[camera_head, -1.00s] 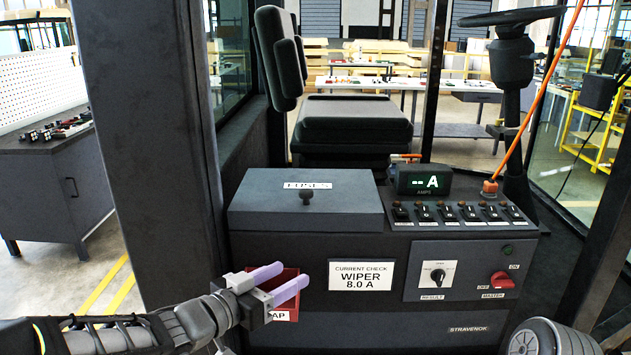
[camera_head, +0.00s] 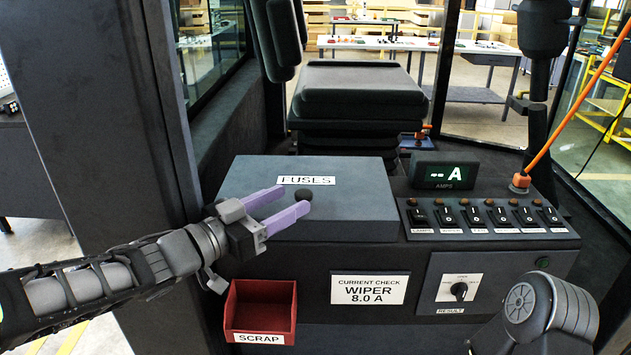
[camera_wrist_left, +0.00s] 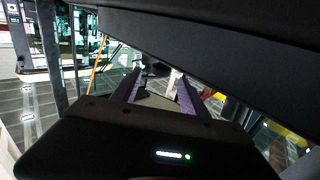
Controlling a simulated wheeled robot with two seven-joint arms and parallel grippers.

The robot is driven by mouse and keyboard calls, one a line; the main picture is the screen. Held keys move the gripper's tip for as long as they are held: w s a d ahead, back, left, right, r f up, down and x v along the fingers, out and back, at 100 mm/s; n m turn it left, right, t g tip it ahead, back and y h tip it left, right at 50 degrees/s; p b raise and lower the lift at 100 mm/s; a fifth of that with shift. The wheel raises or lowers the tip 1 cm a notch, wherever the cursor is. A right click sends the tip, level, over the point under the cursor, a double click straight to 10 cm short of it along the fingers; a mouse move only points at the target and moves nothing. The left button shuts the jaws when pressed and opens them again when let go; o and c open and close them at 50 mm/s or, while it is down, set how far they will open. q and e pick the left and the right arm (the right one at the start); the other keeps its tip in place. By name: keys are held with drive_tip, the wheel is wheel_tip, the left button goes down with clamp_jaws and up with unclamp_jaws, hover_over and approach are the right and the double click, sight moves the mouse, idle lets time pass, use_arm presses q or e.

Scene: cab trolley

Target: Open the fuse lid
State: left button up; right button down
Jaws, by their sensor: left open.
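The fuse lid (camera_head: 352,212) is the flat dark grey top of the box at the left of the console, marked FUSES, and it lies closed. A round dark knob (camera_head: 303,195) stands on it. My left gripper (camera_head: 296,199) is open, its two purple fingers over the front part of the lid with their tips at the knob. I cannot tell whether they touch it. In the left wrist view the open fingers (camera_wrist_left: 157,80) also show, under a large dark surface; the knob is not clear there. My right gripper is out of view.
A red scrap bin (camera_head: 262,305) hangs on the console front below my left gripper. A switch row (camera_head: 482,217) and the amps display (camera_head: 444,176) are right of the lid. A dark cab post (camera_head: 110,130) stands close on the left. A seat (camera_head: 358,95) is behind.

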sight(315, 201)
use_arm(q)
drive_tip(key=shift+p+x, duration=0.6)
drive_tip(key=shift+x, duration=3.35)
drive_tip(key=shift+c, duration=0.3)
clamp_jaws()
